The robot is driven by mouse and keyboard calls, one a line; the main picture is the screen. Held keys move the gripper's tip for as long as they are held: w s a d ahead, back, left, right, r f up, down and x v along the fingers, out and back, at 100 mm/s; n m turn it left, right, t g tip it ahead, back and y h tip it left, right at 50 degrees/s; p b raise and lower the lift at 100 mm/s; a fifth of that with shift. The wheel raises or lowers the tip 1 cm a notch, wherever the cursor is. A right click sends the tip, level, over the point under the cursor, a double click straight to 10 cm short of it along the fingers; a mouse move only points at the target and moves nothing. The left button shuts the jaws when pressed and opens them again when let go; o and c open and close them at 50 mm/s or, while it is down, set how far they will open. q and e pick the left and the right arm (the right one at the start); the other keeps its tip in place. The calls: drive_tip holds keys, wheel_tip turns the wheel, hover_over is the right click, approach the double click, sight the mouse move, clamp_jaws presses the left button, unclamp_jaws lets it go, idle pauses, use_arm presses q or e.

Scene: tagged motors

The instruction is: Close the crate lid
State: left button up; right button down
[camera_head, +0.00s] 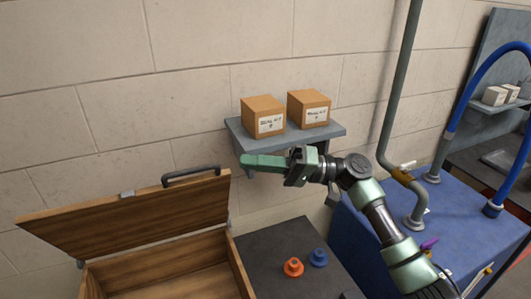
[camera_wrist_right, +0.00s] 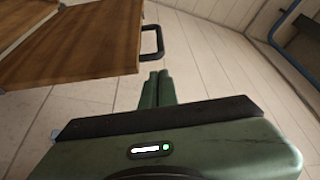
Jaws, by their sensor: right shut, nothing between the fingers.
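The wooden crate (camera_head: 241,270) stands at the lower left in the head view, with its inside showing. Its wooden lid (camera_head: 130,222) is open and tilted up at the back, with a dark handle (camera_head: 190,174) on its upper edge. The lid (camera_wrist_right: 100,40) and handle (camera_wrist_right: 154,42) also show in the right wrist view. My right gripper (camera_head: 243,161) is shut and empty. It points left, to the right of the handle and apart from it in the head view. In the right wrist view its fingertips (camera_wrist_right: 158,75) are just below the handle. My left gripper is not in view.
A grey wall shelf (camera_head: 333,131) with two cardboard boxes (camera_head: 264,117) is behind my right gripper. An orange part (camera_head: 293,267) and a blue part (camera_head: 318,258) sit on a dark surface (camera_head: 270,240) right of the crate. A blue machine with pipes (camera_head: 455,215) stands at the right.

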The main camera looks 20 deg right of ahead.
sight(229, 172)
drive_tip(key=p+x, duration=0.2)
drive_tip(key=x, duration=0.3)
drive_tip(key=shift+w+a+r, duration=0.1)
drive_tip(key=shift+w+a, duration=0.1)
drive_tip(key=shift+a, duration=0.1)
